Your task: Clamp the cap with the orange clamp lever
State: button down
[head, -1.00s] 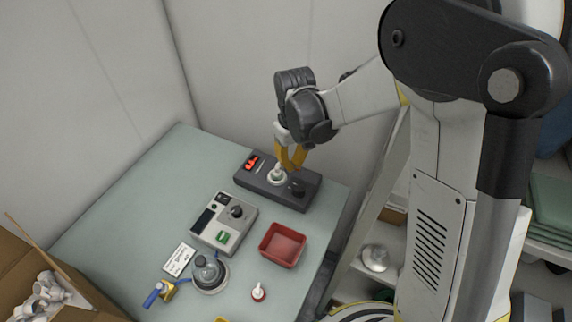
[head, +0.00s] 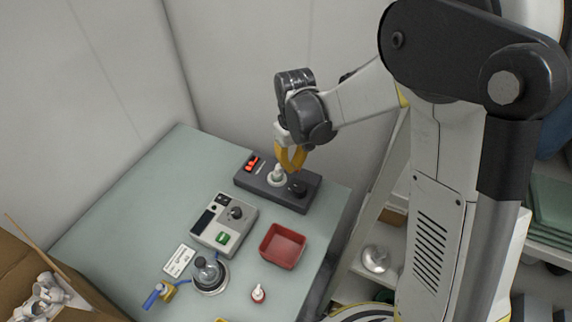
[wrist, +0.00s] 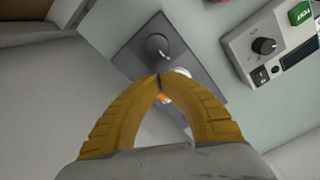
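My gripper (head: 292,168) is over the dark grey unit (head: 250,181) at the back right of the table. Its yellow fingers curve in and their tips meet in the wrist view (wrist: 159,76); I see nothing held between them. A small white piece (head: 277,174), perhaps the cap, stands on the unit just left of the fingertips. In the wrist view the fingers partly cover this white piece (wrist: 183,72). A small orange patch (wrist: 164,98) shows between the fingers; I cannot tell whether it is the clamp lever or the red display. No orange lever is clear in the head view.
A grey control box (head: 224,224), red tray (head: 283,246), small red-and-white bottle (head: 258,294), round grey fixture (head: 209,273) and blue-handled part (head: 157,294) lie nearer. The table's left is clear.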

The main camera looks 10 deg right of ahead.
jog(key=shift+f+b, duration=2)
jog(key=shift+f, duration=0.3)
jog(key=shift+w+d, duration=0.3)
jog(key=shift+d, duration=0.25)
jog(key=shift+w+d, duration=0.3)
jog(key=shift+w, duration=0.1)
